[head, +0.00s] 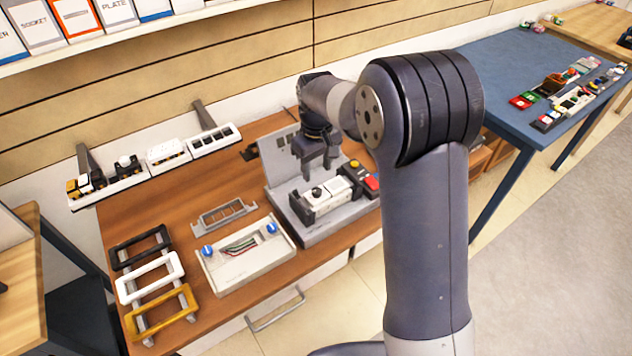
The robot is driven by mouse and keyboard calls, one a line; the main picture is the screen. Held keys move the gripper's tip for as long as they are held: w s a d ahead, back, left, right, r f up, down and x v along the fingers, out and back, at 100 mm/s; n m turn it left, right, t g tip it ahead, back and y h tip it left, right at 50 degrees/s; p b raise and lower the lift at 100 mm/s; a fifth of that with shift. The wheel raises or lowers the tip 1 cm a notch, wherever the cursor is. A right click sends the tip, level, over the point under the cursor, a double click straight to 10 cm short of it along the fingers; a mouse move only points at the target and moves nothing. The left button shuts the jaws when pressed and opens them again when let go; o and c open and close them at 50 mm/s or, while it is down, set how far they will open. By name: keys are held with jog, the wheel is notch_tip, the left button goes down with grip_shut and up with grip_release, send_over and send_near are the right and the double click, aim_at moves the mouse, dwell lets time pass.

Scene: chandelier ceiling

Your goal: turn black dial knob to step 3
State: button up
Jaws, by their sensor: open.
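A small black dial knob (316,192) sits on a white module in the grey fixture (312,236) near the middle of the wooden workbench (185,325). Its pointer and step marks are too small to read. My gripper (317,172) points down just above the black knob, with its fingers spread and nothing visible between them. I cannot tell whether the fingertips touch the knob. White switch modules (337,186) sit beside the knob in the same fixture.
A white box with blue knobs (245,252) lies left of the fixture, with black, white and yellow frames (150,265) further left. A rail of modules (170,152) runs along the back. Red and yellow buttons (371,182) sit right of the knob. A blue table (500,65) stands far right.

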aim_at(317, 190)
notch_tip(317, 190, down, 8)
jog(key=shift+r+p, duration=0.25)
jog(key=shift+p, duration=0.25)
jog(key=shift+c, duration=0.4)
grip_shut()
